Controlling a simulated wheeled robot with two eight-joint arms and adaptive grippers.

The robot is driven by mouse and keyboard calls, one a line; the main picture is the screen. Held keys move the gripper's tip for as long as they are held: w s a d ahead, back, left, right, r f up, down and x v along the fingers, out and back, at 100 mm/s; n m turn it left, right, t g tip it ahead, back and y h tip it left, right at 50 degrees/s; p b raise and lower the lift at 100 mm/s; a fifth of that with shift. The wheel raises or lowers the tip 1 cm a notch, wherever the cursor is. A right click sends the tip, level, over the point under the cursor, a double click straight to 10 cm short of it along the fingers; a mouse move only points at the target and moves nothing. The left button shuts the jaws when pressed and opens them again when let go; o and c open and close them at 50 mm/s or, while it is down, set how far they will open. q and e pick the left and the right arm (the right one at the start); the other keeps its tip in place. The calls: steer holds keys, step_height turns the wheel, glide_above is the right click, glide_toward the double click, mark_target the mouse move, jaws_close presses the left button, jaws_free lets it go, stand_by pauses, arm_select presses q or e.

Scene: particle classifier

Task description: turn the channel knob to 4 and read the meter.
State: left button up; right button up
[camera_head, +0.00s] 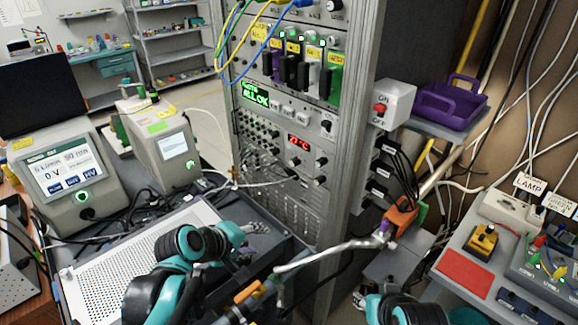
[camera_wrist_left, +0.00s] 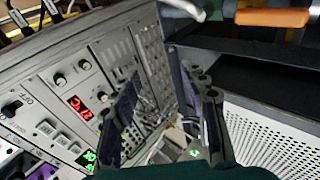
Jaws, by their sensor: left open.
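The instrument rack (camera_head: 345,120) stands in the middle of the head view. A red temperature display (camera_head: 299,143) sits on its face, with black knobs (camera_head: 321,161) beside and below it. The same red display (camera_wrist_left: 80,104) and several black knobs (camera_wrist_left: 58,80) show in the left wrist view. I cannot read which knob is the channel knob or what it is set to. My left gripper (camera_head: 256,240) is below and in front of the rack face, apart from the knobs. Its fingers (camera_wrist_left: 163,110) are spread, with nothing between them.
A green "ALL OK" display (camera_head: 258,97) sits higher on the rack. A perforated white box (camera_head: 125,255) lies below left. Two grey instruments with screens (camera_head: 62,180) stand at left.

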arm_select(q)
steer(key=w+d+r+n+t+h, duration=0.2)
steer(key=w+d+n+h, duration=0.15)
steer(key=w+n, duration=0.65)
steer(key=n+t+h, duration=0.3)
steer(key=n+h, duration=0.1)
steer(key=n, duration=0.4)
glide_toward(292, 164)
steer(key=b+x, duration=0.2)
steer(key=x, duration=0.6)
steer(key=shift+w+d+r, duration=0.1)
steer(key=shift+w+d, duration=0.05)
steer(key=shift+w, duration=0.1)
jaws_close()
